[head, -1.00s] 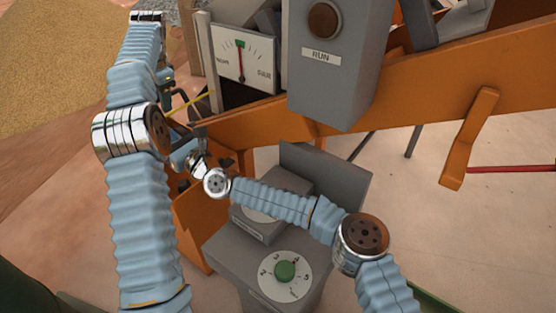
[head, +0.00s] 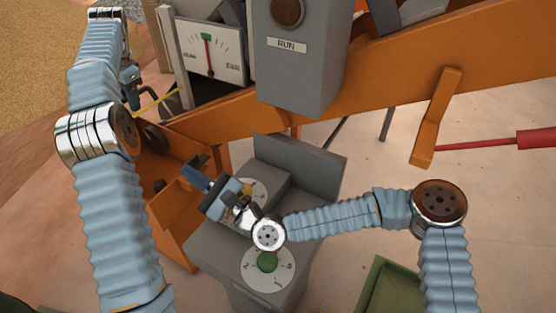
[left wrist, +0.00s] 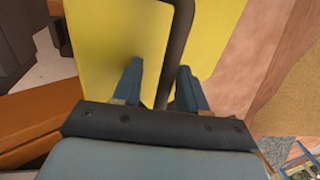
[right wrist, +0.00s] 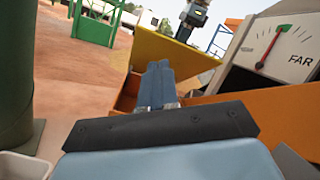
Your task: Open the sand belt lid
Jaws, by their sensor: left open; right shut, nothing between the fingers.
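The lid looks to be the yellow panel (left wrist: 115,45), which fills much of the left wrist view, with a dark bar (left wrist: 176,45) across it. My left gripper (left wrist: 160,80) is open, its fingers on either side of the bar's lower end; I cannot tell if they touch it. In the head view the panel is a thin yellow edge (head: 158,102) beside my left gripper (head: 131,86). The yellow panel also shows in the right wrist view (right wrist: 165,52), slanting. My right gripper (right wrist: 158,82) is shut and empty; in the head view it (head: 196,172) is above the grey control box.
A grey RUN box (head: 300,75) and a gauge (head: 209,50) are above. An orange beam (head: 400,70) crosses behind.

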